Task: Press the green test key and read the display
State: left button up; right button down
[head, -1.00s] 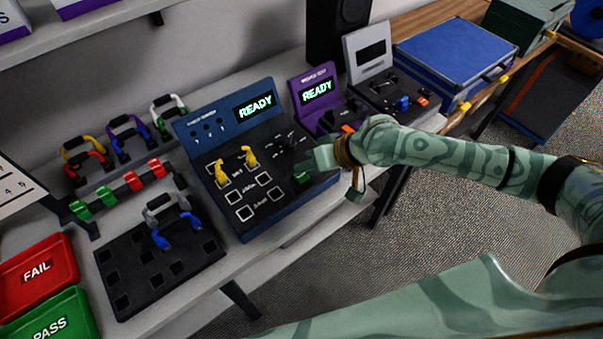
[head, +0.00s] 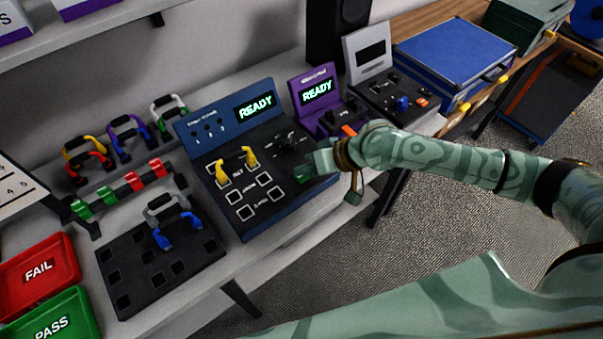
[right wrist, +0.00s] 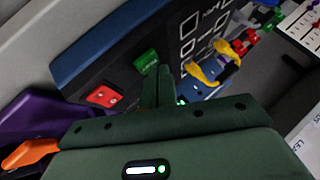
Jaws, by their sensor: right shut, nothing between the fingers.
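The blue tester (head: 184,128) stands on the bench with its display (head: 255,106) lit and reading READY. My right gripper (head: 312,164) is shut and empty, right by the green key. In the right wrist view its fingers (right wrist: 158,80) partly overlap the panel next to the key; contact cannot be told. My left gripper is not in view.
A purple tester (head: 318,92), also reading READY, and a grey device (head: 366,50) stand to the right.

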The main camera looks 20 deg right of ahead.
aim_at(306, 177)
jog(key=shift+f, duration=0.35)
dwell(0.3)
jog(key=shift+r, duration=0.1)
jog(key=shift+r+p, duration=0.8)
jog(key=shift+p, duration=0.3)
jog(key=shift+f, duration=0.1)
notch_tip(306, 177, up, 5)
jog(key=p, duration=0.5)
jog(key=shift+p, duration=0.35)
